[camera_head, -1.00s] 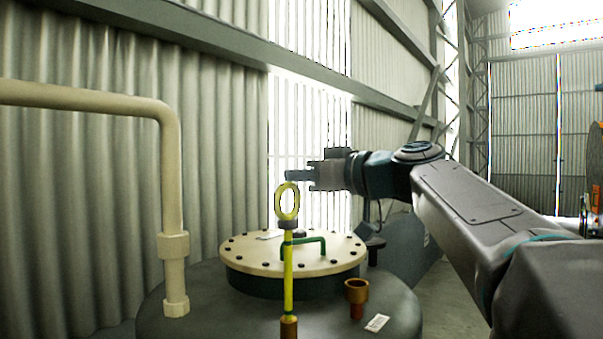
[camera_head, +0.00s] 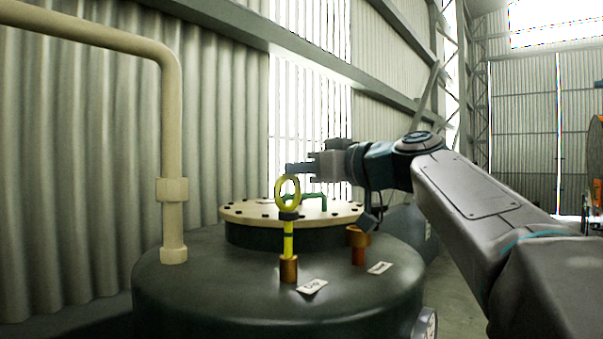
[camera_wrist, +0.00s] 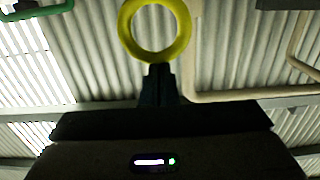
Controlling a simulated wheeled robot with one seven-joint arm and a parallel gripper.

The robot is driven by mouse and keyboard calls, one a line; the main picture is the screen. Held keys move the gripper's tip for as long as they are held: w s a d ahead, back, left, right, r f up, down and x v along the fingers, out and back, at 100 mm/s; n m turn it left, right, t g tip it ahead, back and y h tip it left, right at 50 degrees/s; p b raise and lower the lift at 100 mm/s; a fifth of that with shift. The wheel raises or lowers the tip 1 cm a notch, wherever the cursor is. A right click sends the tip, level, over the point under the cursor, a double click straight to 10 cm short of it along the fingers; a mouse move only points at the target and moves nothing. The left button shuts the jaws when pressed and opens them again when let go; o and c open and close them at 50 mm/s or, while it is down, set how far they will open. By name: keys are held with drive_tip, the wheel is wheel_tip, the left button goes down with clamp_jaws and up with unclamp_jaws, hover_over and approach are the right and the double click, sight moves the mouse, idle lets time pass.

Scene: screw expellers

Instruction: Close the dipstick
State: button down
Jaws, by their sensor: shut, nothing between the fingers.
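The yellow dipstick (camera_head: 288,240) stands upright in a brown tube (camera_head: 288,270) on top of the dark tank (camera_head: 220,300). Its ring handle (camera_head: 279,190) is at the top, with a dark collar (camera_head: 288,215) below it. A stretch of yellow rod shows between collar and tube. My gripper (camera_head: 290,168) is shut and empty, just above the ring's top in the head view. In the wrist view the shut fingertips (camera_wrist: 158,70) are at the near edge of the ring (camera_wrist: 122,30). I cannot tell whether they touch it.
A round bolted cream lid (camera_head: 240,212) with a green handle (camera_head: 318,197) lies behind the dipstick. A second brown tube (camera_head: 358,255) stands to the right, near small labels (camera_head: 312,287). A cream pipe (camera_head: 170,130) rises at left. A corrugated wall (camera_head: 80,180) is behind.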

sight(291, 211)
wheel_tip(291, 211, down, 7)
drive_tip(key=b, duration=0.6)
drive_tip(key=shift+f, duration=0.2)
drive_tip(key=shift+w+f, duration=0.1)
drive_tip(key=s+d+r+p, duration=0.1)
drive_tip(key=s+d+r, duration=0.4)
drive_tip(key=s+d, duration=0.2)
drive_tip(key=shift+d, duration=0.75)
drive_tip(key=shift+d, duration=0.15)
